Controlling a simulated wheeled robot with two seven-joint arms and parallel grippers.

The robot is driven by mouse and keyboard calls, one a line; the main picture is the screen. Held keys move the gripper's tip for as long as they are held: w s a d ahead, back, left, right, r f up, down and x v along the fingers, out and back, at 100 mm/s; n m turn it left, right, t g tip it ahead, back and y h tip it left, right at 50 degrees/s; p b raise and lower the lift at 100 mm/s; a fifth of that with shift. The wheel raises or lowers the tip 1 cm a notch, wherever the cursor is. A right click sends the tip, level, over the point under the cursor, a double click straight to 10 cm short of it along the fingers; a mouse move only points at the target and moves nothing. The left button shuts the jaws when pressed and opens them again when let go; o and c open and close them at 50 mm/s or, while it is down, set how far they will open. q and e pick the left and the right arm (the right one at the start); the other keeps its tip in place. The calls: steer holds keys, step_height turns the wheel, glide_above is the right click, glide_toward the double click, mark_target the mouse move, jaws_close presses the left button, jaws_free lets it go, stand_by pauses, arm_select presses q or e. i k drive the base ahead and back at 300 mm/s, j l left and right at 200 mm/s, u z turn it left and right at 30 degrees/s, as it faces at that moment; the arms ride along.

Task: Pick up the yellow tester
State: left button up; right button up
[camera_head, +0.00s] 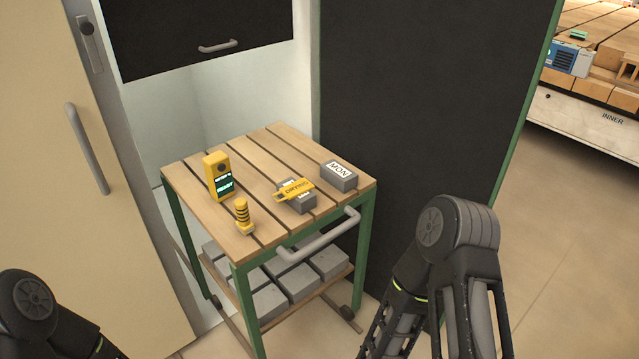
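The yellow tester (217,178) is a handheld yellow box with a dark round spot on top and a lit green display. It stands upright at the left side of the wooden top of a small cart (262,160). Only parts of my arms show, at the lower left and lower right. I see no fingertips of either gripper in this view. Nothing of mine touches the tester.
A yellow ribbed piece (242,214) stands at the cart's front edge.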

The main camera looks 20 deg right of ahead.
mark_target(244, 225)
steer(key=z, duration=1.9)
steer(key=k+j+z, duration=0.1)
steer(key=z, duration=0.2)
steer(key=k+j, duration=0.5)
steer(key=j, duration=0.15)
steer(key=k+j, duration=0.55)
steer(key=j, duration=0.1)
